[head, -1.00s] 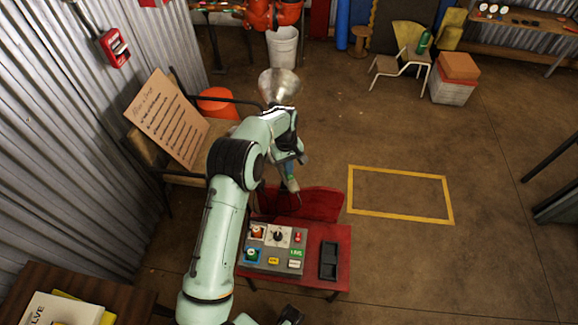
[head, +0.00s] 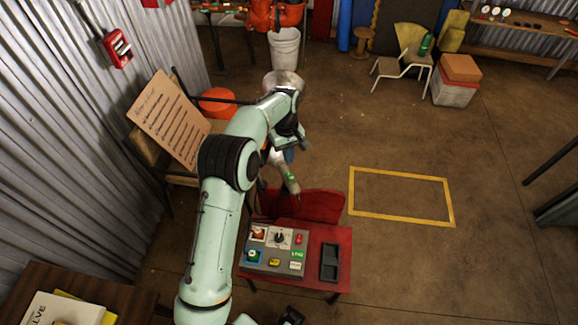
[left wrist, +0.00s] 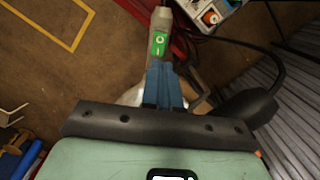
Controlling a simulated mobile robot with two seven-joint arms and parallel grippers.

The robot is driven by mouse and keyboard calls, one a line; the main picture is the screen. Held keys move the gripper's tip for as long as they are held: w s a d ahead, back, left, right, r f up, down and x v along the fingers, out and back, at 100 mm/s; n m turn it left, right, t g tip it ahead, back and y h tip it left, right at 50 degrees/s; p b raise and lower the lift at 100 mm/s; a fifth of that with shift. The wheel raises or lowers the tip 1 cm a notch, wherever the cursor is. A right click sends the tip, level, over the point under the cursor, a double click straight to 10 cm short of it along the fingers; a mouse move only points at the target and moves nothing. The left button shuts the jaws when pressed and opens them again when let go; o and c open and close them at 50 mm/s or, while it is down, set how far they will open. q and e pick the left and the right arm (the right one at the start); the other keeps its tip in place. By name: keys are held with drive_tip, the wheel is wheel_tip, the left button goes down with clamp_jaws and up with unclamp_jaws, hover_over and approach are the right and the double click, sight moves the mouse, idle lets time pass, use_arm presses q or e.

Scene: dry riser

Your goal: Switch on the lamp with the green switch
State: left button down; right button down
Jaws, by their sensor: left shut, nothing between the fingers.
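The lamp's green rocker switch (left wrist: 158,44), marked with a line and a circle, sits on a pale grey-green body in the left wrist view. In the head view this body (head: 285,172) hangs above the back of the red chair, and a metal shade (head: 284,80) shows partly behind my arm. My left gripper (left wrist: 161,66) is shut and empty, its blue fingertips just below the switch in the picture; I cannot tell if they touch it. In the head view its blue fingers (head: 289,156) are partly hidden. I cannot tell whether the lamp is lit.
A red chair (head: 343,255) carries a grey control panel (head: 262,264) with several buttons and a black tray (head: 329,262). A cardboard sign (head: 167,120) leans at the left. The floor around the yellow rectangle (head: 401,174) is clear.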

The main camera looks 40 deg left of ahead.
use_arm(q)
drive_tip(key=r, duration=0.6)
drive_tip(key=shift+w+a+p, duration=0.35)
drive_tip(key=shift+a, duration=0.05)
drive_tip(key=shift+f, duration=0.1)
